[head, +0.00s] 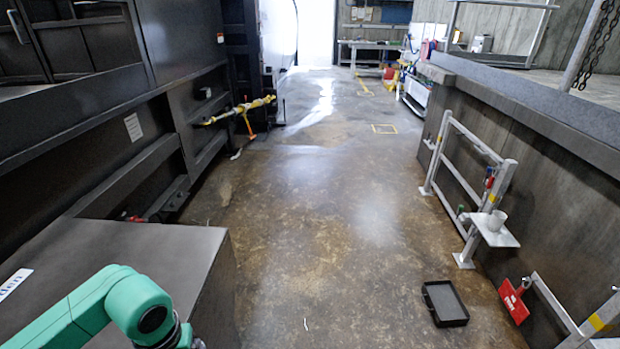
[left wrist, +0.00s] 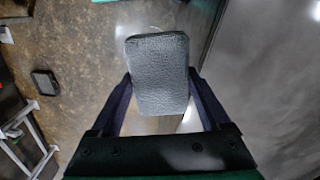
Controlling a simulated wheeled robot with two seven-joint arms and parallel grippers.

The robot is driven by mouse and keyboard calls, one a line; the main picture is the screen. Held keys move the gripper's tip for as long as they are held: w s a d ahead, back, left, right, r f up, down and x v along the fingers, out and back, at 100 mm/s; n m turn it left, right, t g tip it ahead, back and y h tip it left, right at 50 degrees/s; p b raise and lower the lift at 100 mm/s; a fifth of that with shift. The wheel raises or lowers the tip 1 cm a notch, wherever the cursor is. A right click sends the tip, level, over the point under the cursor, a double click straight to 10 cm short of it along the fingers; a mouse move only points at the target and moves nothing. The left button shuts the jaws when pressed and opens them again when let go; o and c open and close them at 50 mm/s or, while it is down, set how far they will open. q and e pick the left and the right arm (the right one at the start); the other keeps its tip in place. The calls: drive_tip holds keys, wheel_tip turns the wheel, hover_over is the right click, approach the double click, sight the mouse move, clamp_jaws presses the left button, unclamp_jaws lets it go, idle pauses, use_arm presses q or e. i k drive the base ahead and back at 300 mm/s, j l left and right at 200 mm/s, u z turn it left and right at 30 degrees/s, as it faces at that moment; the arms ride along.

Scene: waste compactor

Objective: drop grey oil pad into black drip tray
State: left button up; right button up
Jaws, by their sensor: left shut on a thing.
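The grey oil pad (left wrist: 157,62) is a textured, rounded block between the fingers of my left gripper (left wrist: 160,82) in the left wrist view. The gripper is shut on it, with a finger at each side, and holds it above the floor. The black drip tray (head: 445,304) lies on the concrete floor at the lower right of the head view. It also shows at the left of the left wrist view (left wrist: 45,82), well apart from the pad. In the head view my left arm is at the lower left, and its gripper is outside the picture. My right gripper is not in view.
A dark grey box-like block (head: 150,255) stands beside my left arm. A white metal rail (head: 465,180) with a small shelf and cup (head: 496,222) stands along the right wall. A red tag (head: 513,301) is just right of the tray. The middle floor is clear.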

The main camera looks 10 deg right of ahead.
sight(442, 300)
drive_tip(key=z, duration=1.75)
